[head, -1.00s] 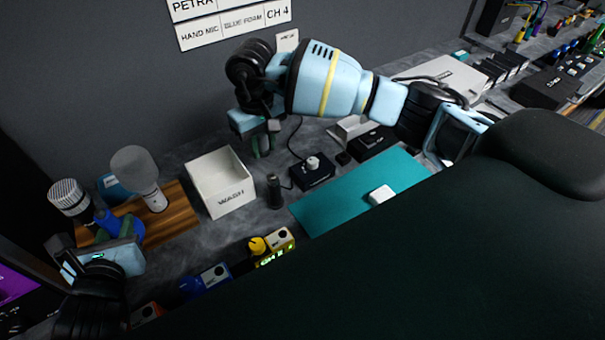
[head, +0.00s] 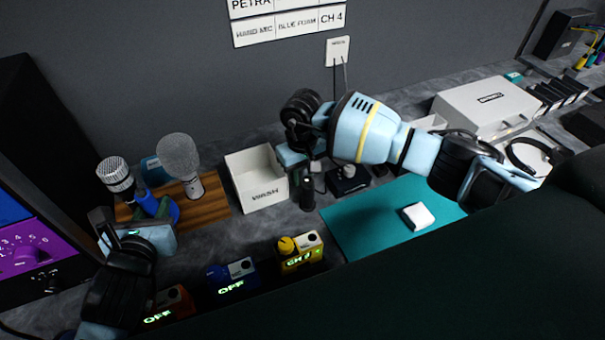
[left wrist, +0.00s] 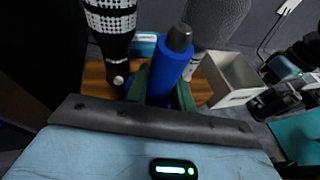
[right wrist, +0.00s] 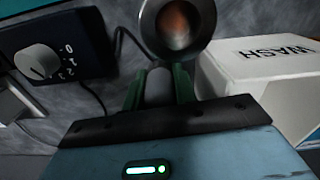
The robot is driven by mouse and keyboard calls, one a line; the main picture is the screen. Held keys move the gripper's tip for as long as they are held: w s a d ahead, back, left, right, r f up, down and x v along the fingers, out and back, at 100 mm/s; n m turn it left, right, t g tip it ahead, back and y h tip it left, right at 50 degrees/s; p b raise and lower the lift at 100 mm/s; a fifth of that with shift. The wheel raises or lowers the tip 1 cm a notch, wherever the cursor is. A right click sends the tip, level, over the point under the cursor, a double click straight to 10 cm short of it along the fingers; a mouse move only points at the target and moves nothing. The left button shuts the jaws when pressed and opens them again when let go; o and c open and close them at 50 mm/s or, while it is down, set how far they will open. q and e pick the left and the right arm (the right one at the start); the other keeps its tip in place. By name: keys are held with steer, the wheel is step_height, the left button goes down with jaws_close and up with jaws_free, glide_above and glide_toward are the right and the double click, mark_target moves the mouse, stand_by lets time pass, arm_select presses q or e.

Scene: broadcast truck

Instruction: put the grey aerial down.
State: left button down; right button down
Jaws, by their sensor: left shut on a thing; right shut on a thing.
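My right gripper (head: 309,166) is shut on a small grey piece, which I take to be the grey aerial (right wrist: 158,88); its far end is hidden. In the right wrist view a dark round cup (right wrist: 178,24) with a coppery inside lies just beyond it; I cannot tell whether they touch. My left gripper (left wrist: 160,92) is shut on a blue cylinder (left wrist: 171,66) with a dark grey tip, above the wooden board (head: 211,203). The blue cylinder (head: 146,202) also shows in the head view.
The white WASH box (head: 262,196) is close beside the right gripper. A black knob unit (head: 347,181) stands to its right. Two microphones (head: 178,153) (head: 115,175) stand at the left. A teal mat (head: 365,225) holds a white block (head: 418,215). Coloured packs (head: 300,252) line the front.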

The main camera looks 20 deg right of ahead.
steer(key=shift+f, duration=0.1)
steer(key=shift+f, duration=0.1)
steer(key=shift+f, duration=0.3)
steer(key=c, duration=1.1)
jaws_free()
step_height(320, 180, up, 13)
steer(key=shift+f, duration=0.1)
